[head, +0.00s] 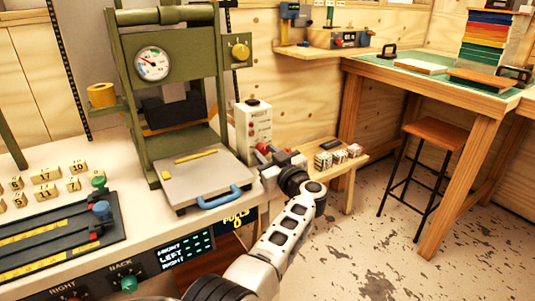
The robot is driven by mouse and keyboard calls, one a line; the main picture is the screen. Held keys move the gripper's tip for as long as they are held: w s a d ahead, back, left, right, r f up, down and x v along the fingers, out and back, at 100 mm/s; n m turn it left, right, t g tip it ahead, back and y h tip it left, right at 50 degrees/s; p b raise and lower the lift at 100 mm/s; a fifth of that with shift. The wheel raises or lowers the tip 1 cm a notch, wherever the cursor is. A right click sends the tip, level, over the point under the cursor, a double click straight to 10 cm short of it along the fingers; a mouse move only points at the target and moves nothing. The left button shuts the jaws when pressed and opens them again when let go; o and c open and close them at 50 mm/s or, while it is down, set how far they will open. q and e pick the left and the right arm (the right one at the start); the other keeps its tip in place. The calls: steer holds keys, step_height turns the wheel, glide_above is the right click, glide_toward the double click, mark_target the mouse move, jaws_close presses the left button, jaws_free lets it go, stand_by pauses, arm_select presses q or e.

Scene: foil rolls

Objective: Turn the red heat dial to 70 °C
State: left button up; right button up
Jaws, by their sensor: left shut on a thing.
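The white heat box (257,121) stands at the right end of the bench, just right of the green press. It has dark lettering near its top and small marks below. The red heat dial (262,148) shows low on the box's front, partly covered by my gripper. My left gripper (268,156) reaches it from the lower right and is shut on the red dial. The dial's pointer and scale are too small and too hidden to read. My right gripper is not in view.
The green press (172,68) with a round gauge (152,64) stands left of the box. Its plate has a blue handle (220,197). Small blocks (338,155) sit on a low wooden shelf to the right.

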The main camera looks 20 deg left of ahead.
arm_select(q)
steer(key=shift+f+n+b, duration=0.1)
steer(key=shift+n+b, duration=0.2)
steer(key=shift+n, duration=0.7)
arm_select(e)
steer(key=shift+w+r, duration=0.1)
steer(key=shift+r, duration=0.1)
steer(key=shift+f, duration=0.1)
arm_select(q)
steer(key=o, duration=1)
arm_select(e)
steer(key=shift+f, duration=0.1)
